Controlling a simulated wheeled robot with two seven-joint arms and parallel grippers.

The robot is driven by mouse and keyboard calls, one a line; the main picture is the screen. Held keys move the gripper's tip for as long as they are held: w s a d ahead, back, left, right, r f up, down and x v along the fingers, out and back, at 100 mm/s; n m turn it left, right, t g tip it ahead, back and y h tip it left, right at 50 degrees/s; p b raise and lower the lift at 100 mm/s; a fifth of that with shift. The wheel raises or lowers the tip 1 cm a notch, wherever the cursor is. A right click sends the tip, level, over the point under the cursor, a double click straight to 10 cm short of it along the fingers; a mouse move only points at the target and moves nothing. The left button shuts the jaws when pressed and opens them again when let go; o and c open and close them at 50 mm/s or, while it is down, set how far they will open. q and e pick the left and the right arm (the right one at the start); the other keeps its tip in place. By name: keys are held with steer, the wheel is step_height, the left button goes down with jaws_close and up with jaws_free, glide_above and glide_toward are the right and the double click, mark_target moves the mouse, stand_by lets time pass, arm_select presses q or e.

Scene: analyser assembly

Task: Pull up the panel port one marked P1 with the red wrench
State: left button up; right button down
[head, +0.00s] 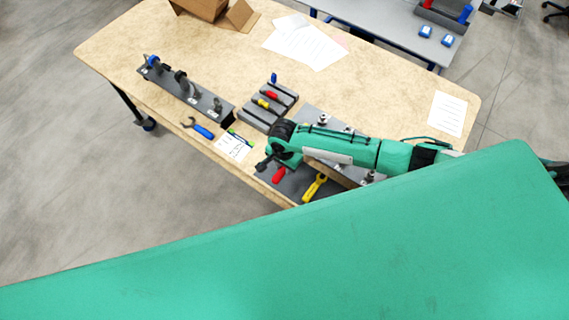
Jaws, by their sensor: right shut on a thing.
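The red wrench (279,174) shows mainly as a red handle over the near edge of the grey panel. My right gripper (264,164) is at that handle, shut on the red wrench; its jaws are small and dark, and the wrench's head is hard to make out. The grey panel (315,113) lies under my right arm, with several metal port fittings (323,120) showing around the arm. The P1 marking is not readable, and part of the panel is hidden. My left gripper is not in view.
A yellow wrench (314,187) lies at the panel's near edge. A blue wrench (199,128) lies left of a paper sheet (233,147). A grey tool holder (260,116) and a dark rail with posts (194,93) stand on the wooden table (375,90).

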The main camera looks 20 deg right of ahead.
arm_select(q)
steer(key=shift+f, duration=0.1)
arm_select(e)
steer(key=shift+w+d+r+b, duration=0.15)
steer(key=shift+w+b, duration=0.05)
steer(key=shift+b, duration=0.1)
arm_select(q)
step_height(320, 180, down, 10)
steer(key=b, duration=0.9)
arm_select(e)
steer(key=s+d+r+n, duration=0.1)
steer(key=d+r+n, duration=0.25)
steer(key=r, duration=0.55)
steer(key=s+d+r+n, duration=0.1)
steer(key=d+r+n, duration=0.2)
steer(key=r+n, duration=0.35)
arm_select(q)
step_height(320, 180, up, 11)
steer(key=p, duration=1)
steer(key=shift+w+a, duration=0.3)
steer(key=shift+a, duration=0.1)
arm_select(e)
step_height(320, 180, down, 11)
steer(key=w+a+m, duration=0.1)
steer(key=m, duration=0.1)
steer(key=shift+w+a, duration=0.2)
steer(key=shift+w, duration=0.2)
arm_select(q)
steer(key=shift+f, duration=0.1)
